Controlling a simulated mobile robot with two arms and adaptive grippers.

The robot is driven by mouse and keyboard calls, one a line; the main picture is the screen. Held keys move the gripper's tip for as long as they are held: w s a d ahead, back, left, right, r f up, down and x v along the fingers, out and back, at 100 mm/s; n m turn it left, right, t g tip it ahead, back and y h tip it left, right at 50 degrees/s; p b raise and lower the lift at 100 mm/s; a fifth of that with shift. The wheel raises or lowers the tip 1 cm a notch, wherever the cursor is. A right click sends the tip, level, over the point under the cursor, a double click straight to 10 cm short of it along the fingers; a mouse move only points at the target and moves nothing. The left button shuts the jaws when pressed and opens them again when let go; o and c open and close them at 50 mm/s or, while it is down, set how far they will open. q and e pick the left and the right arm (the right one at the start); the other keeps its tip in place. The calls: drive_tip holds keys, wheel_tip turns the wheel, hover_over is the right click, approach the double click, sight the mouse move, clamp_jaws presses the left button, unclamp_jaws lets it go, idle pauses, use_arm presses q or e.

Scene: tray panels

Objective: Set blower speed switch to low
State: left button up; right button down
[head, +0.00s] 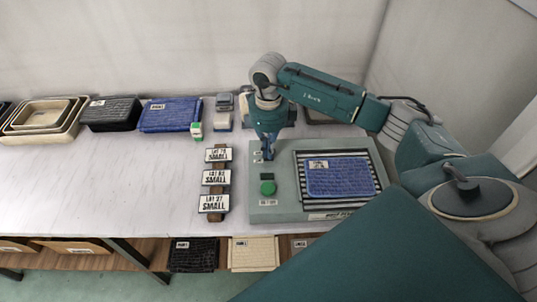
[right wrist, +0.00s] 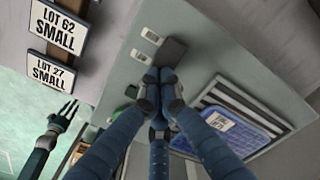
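A grey-green panel box (head: 290,211) stands on the bench. A dark switch block (right wrist: 172,50) shows on its top in the right wrist view, beside two small pale labels (right wrist: 150,37); their text is too small to read. My right gripper (right wrist: 155,75) is pointed down at the panel, its blue fingers drawn together with the tips close to the dark block; I cannot tell whether they touch it. In the head view the right gripper (head: 268,152) covers the switch area. My left gripper (right wrist: 67,108) shows only in the right wrist view, away from the panel, its fingers apart and empty.
A green button (head: 268,188) sits on the panel near a blue mesh tray (head: 340,178) on a striped grille. LOT signs (head: 214,203) stand left of the panel. Stacked bins (head: 40,115), a black basket (head: 110,114) and a blue basket (head: 170,114) line the back.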

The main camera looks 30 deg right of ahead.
drive_tip(key=shift+s+f+b, duration=0.1)
drive_tip(key=shift+f+b, duration=0.4)
drive_tip(key=shift+f, duration=0.15)
idle(0.3)
drive_tip(key=shift+r+p, duration=0.6)
drive_tip(key=shift+r, duration=0.25)
drive_tip(key=shift+r+p, duration=1.55)
drive_tip(key=shift+r, duration=1.15)
drive_tip(key=shift+f, duration=0.1)
